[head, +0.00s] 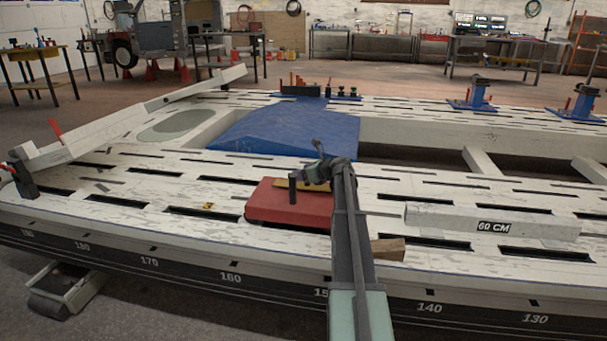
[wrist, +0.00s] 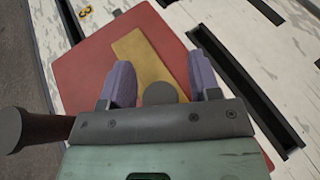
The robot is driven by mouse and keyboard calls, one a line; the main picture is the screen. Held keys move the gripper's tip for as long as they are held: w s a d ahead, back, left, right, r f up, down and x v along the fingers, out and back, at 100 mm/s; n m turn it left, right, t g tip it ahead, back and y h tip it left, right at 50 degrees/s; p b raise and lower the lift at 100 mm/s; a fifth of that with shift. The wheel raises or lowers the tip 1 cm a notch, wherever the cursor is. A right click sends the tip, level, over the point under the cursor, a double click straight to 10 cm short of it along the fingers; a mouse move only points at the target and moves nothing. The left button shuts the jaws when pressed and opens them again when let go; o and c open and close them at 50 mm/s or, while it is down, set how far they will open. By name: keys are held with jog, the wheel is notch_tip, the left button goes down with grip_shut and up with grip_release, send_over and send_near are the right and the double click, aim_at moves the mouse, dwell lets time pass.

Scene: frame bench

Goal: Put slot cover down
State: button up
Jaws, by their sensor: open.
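A flat yellow-tan strip, which looks like the slot cover (wrist: 140,53), lies on the red pad (wrist: 85,72) in the wrist view. In the head view the red pad (head: 290,207) rests on the slotted white bench, with an edge of the strip (head: 280,182) on top, partly hidden by my arm. My gripper (wrist: 160,66) is open above the strip, one purple finger to each side of it. Nothing is seen held between the fingers. The strip's near end is hidden behind my gripper body. The gripper also shows over the pad in the head view (head: 305,190).
Dark open slots (wrist: 245,85) run beside the pad. A wood block (head: 388,249) and a beam marked 60 CM (head: 450,219) lie to the right. A blue sheet (head: 275,132) lies behind the pad. A small yellow-black item (head: 218,209) lies to the left.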

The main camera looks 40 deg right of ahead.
jog(key=shift+s+r+p, duration=0.1)
jog(key=shift+r+p, duration=0.2)
jog(key=p+v, duration=0.4)
jog(key=v, duration=0.7)
jog(key=shift+s, duration=0.45)
